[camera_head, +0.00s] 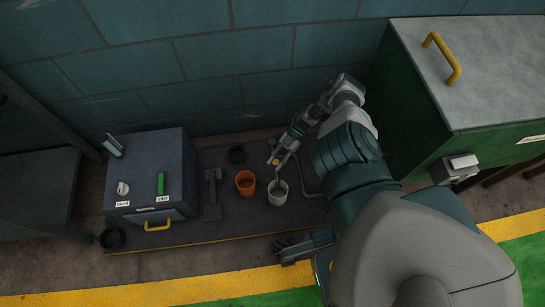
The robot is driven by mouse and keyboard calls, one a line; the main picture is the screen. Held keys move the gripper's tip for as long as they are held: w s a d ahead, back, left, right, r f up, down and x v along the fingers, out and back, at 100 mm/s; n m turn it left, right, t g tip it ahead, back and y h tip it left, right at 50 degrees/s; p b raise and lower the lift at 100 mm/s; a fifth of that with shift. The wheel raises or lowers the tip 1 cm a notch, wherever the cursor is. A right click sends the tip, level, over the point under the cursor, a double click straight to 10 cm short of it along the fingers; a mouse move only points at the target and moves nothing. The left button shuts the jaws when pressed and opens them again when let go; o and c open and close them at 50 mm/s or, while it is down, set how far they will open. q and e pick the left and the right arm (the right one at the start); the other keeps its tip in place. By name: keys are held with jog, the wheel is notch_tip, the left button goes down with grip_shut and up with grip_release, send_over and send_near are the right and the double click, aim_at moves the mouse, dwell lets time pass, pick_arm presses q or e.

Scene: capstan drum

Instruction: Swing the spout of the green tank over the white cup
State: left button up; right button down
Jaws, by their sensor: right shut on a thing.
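The green tank (408,110) stands at the right, with a grey lid. The white cup (280,198) looks pale grey and stands upright on the dark mat. My right gripper (276,163) is shut just above and behind the cup. What it grips is too small to make out. A thin piece shows between the gripper and the cup's mouth; I cannot tell whether it is inside the cup. A thin grey bent pipe (306,190) runs just right of the cup; I cannot tell whether it is the spout.
An orange cup (245,186) stands just left of the white cup. A dark tool (212,190) and a box (150,170) with a yellow handle are farther left. Black rings (112,239) lie nearby. The blue wall (200,60) closes off the back.

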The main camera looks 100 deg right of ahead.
dwell(0.3)
jog(key=c, duration=0.8)
grip_release()
jog(key=shift+f, duration=0.1)
jog(key=shift+d, duration=0.1)
jog(key=shift+s+d, duration=0.1)
jog(key=shift+s, duration=0.1)
jog(key=v, duration=1.1)
jog(key=shift+d+r, duration=0.2)
jog(key=shift+r, duration=0.05)
jog(key=shift+s, duration=0.1)
